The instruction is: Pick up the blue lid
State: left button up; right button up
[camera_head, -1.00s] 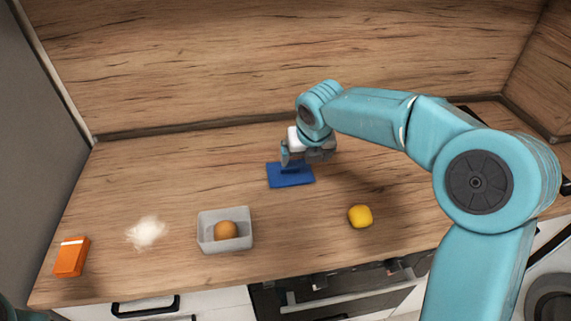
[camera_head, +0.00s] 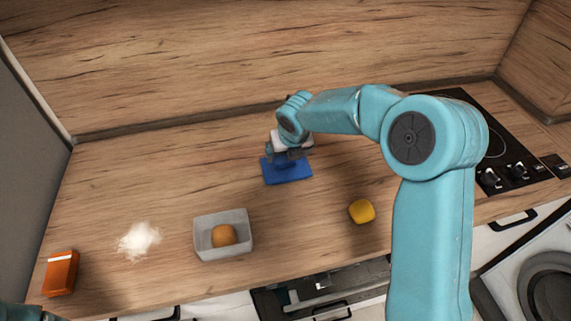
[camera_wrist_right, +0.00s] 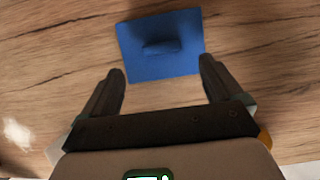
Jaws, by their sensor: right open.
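The blue lid (camera_head: 287,172) lies flat on the wooden counter, near the middle, in the head view. In the right wrist view the lid (camera_wrist_right: 160,63) shows as a blue rectangle with a raised handle in its middle. My right gripper (camera_head: 282,157) is at the lid's far side in the head view, and its tips are partly hidden. In the right wrist view the gripper (camera_wrist_right: 163,80) is open, with its two fingers apart and nothing between them; the lid lies ahead of the fingertips. My left gripper is not in view.
A grey open container (camera_head: 224,252) holds an orange-brown round item (camera_head: 223,235). A yellow object (camera_head: 361,211) lies right of it. An orange box (camera_head: 60,275) and white powder (camera_head: 139,240) are at the left. A black hob (camera_head: 490,140) is at the right. The splashback (camera_head: 250,60) bounds the back.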

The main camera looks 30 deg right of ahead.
aim_at(286, 162)
jog(key=shift+w+a+f, duration=0.15)
jog(key=shift+w+f, duration=0.1)
jog(key=shift+f, duration=0.45)
jog(key=x, duration=0.2)
jog(key=d+p+x, duration=0.1)
jog(key=x, duration=0.1)
jog(key=shift+w+f, duration=0.25)
jog(key=shift+f, duration=0.05)
jog(key=shift+w+a+f, duration=0.1)
jog(key=shift+w+f, duration=0.05)
jog(key=shift+f, duration=0.15)
jog(key=shift+c, duration=0.6)
jog(key=c, duration=1)
